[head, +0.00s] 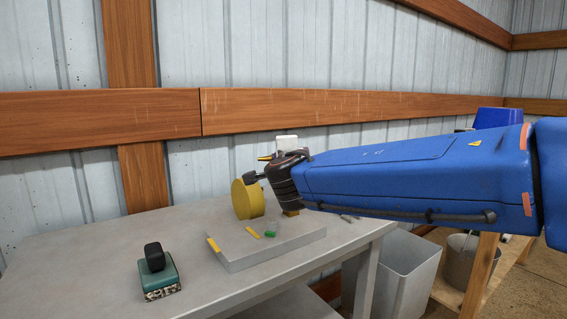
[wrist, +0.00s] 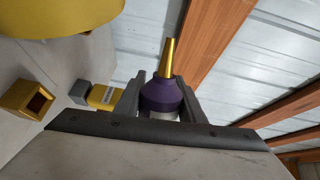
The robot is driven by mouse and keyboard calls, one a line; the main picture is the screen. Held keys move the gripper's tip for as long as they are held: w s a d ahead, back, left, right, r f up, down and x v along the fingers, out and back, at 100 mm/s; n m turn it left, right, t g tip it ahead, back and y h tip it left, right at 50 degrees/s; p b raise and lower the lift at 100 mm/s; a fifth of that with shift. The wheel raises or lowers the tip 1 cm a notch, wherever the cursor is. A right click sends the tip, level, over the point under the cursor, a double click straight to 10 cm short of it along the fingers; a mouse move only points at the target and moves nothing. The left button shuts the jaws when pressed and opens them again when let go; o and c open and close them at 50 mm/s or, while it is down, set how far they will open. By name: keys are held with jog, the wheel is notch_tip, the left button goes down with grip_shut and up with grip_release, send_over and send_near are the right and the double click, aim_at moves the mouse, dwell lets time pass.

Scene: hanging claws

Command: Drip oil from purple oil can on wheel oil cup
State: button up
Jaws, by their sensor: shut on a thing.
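The purple oil can (wrist: 163,97) with a gold spout (wrist: 169,58) is between the two fingers of my gripper (wrist: 160,92), which is shut on it. In the head view my gripper (head: 268,172) is above the bench, and the gold spout (head: 265,158) points left, so the can looks tipped well over. The yellow wheel (head: 247,199) stands on a grey plate just below and left of my gripper; its edge shows at the top left of the wrist view (wrist: 60,12). A hollow square yellow piece (wrist: 25,98) is below the wheel there; I cannot tell whether it is the oil cup.
The grey plate (head: 275,247) lies on the metal bench (head: 105,250), with small yellow and green pieces on it. A green block with a black top (head: 159,274) stands front left. A grey bin (head: 398,278) stands right.

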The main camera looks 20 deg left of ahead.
notch_tip(320, 180, up, 6)
jog(key=shift+r, duration=0.15)
dwell(0.6)
jog(key=m, duration=0.4)
jog(key=shift+m+y, duration=0.3)
jog(key=shift+m, duration=0.1)
jog(key=shift+m, duration=2.4)
jog(key=shift+r, duration=0.1)
